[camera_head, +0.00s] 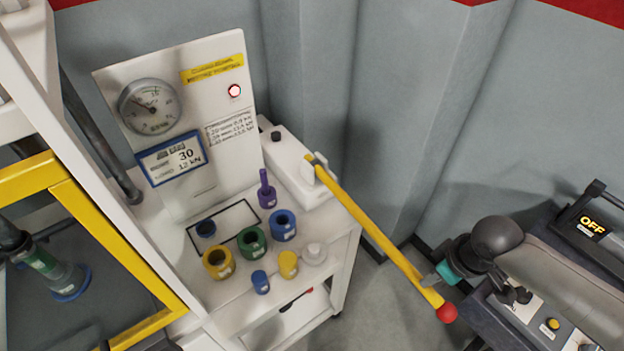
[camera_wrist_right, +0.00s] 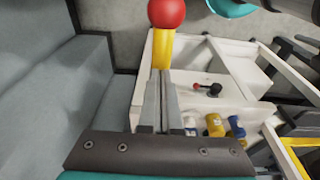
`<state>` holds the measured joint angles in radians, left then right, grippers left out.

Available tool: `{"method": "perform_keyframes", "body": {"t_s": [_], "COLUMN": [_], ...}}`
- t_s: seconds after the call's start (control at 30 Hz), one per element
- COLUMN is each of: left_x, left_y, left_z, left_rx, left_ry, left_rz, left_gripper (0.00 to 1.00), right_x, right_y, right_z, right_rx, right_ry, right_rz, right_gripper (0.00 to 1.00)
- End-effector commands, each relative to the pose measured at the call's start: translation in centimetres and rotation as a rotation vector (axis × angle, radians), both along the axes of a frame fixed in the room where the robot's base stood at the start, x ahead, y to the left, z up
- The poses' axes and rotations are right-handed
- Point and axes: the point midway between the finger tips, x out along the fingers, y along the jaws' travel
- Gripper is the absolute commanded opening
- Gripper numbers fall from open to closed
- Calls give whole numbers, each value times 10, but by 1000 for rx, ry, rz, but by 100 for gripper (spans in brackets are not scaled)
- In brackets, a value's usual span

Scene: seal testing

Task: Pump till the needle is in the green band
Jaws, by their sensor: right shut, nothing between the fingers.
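The yellow pump lever (camera_head: 375,230) slopes down to the right from the white pump body (camera_head: 290,170) and ends in a red ball (camera_head: 446,312). My right gripper (camera_head: 430,281) is shut and empty, its fingertips at the lever just short of the ball. In the right wrist view the shut fingers (camera_wrist_right: 163,75) meet or overlap the yellow shaft (camera_wrist_right: 162,50) below the red ball (camera_wrist_right: 167,12); I cannot tell whether they touch. The round gauge (camera_head: 150,107) is on the white panel. Its dark needle points up-left; I cannot make out a green band. My left gripper is not in view.
The white cart (camera_head: 325,232) carries several coloured rings and plugs, including a green ring (camera_head: 252,241) and a purple plug (camera_head: 266,190). A yellow-framed enclosure (camera_head: 115,240) stands at the left. Grey wall panels (camera_head: 400,90) lie behind the lever.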

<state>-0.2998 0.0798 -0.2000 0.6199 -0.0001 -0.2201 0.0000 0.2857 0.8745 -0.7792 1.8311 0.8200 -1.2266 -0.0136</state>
Motion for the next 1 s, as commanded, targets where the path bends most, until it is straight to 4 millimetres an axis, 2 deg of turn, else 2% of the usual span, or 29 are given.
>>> {"method": "perform_keyframes", "body": {"t_s": [0.03, 0.23, 0.3, 0.53, 0.7, 1.0], "left_x": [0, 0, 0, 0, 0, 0], "left_y": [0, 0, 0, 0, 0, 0], "left_z": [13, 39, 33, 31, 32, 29], "left_rx": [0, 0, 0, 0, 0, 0], "left_ry": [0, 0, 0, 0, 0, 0], "left_rz": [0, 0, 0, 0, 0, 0], "left_gripper": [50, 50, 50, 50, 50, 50], "right_x": [0, 2, 4, 5, 4, 4], "right_y": [1, 2, 2, 4, 4, 4], "right_z": [12, 40, 55, 105, 114, 108], "right_rx": [2, 3, 4, 3, 1, 1], "right_ry": [-1, -3, -10, -5, -2, 0], "right_rz": [0, 1, 2, 2, 0, 0], "right_gripper": [0, 0, 0, 0, 0, 0]}}
